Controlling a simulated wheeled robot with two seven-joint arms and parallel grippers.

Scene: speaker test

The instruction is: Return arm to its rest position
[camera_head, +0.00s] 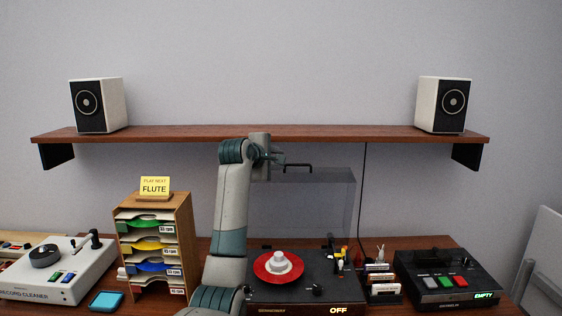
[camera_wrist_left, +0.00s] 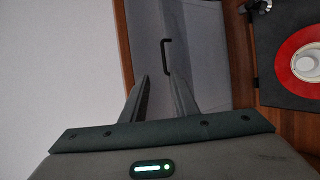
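My left arm (camera_head: 230,205) rises from the bottom middle in the head view and bends at the top toward the right. Its gripper (camera_head: 278,158) is up in front of the shelf edge, close to the black handle (camera_head: 298,166) of the raised clear turntable lid. In the left wrist view, the two fingers of the left gripper (camera_wrist_left: 157,78) stand apart with nothing between them. The lid handle (camera_wrist_left: 167,56) lies beyond the fingertips, apart from them. My right gripper is in neither view.
The turntable (camera_head: 338,292) has a red-labelled disc (camera_head: 278,267) and reads OFF. A record rack (camera_head: 183,222) and record cleaner (camera_head: 50,285) stand left. A black box reading EMPTY (camera_head: 448,272) stands right. Two speakers (camera_head: 97,105) (camera_head: 443,104) are on the shelf (camera_head: 340,135).

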